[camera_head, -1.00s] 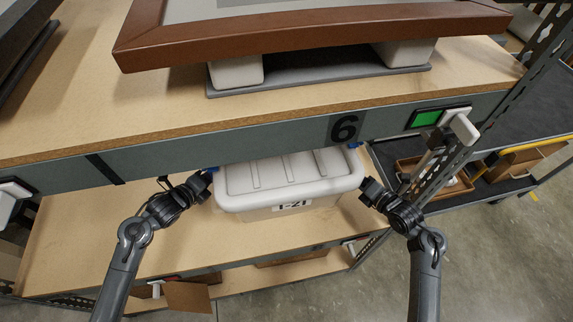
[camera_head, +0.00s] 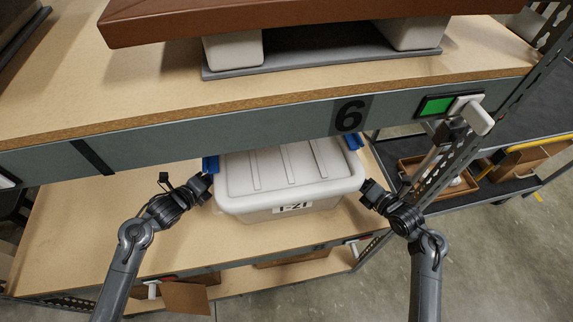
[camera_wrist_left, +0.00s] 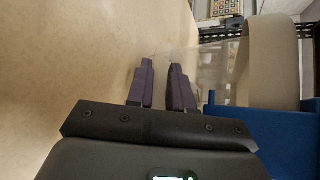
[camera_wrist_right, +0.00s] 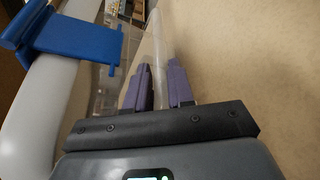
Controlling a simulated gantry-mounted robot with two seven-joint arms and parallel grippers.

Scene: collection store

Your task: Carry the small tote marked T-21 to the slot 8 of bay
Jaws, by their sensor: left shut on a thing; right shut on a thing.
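The tote (camera_head: 288,173) has a white ribbed lid, a translucent body and blue side latches (camera_head: 211,165). Its front label (camera_head: 293,208) reads T-21 and faces me. Its far edge is partly hidden behind the upper shelf's beam. My left gripper (camera_head: 209,186) is shut on its left side and my right gripper (camera_head: 366,190) on its right side. In the left wrist view, the fingers (camera_wrist_left: 164,66) meet the clear body edge beside a blue latch (camera_wrist_left: 275,130). The right wrist view shows the fingers (camera_wrist_right: 160,72) likewise, near a blue latch (camera_wrist_right: 75,38). No slot marked 8 shows.
A beam marked 6 (camera_head: 350,115) crosses just beyond the tote, with a green indicator (camera_head: 436,106) at right. A brown frame (camera_head: 300,18) rests on blocks above. A wooden lower shelf (camera_head: 90,225) lies below. A perforated post and a dark cart (camera_head: 500,185) stand at right.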

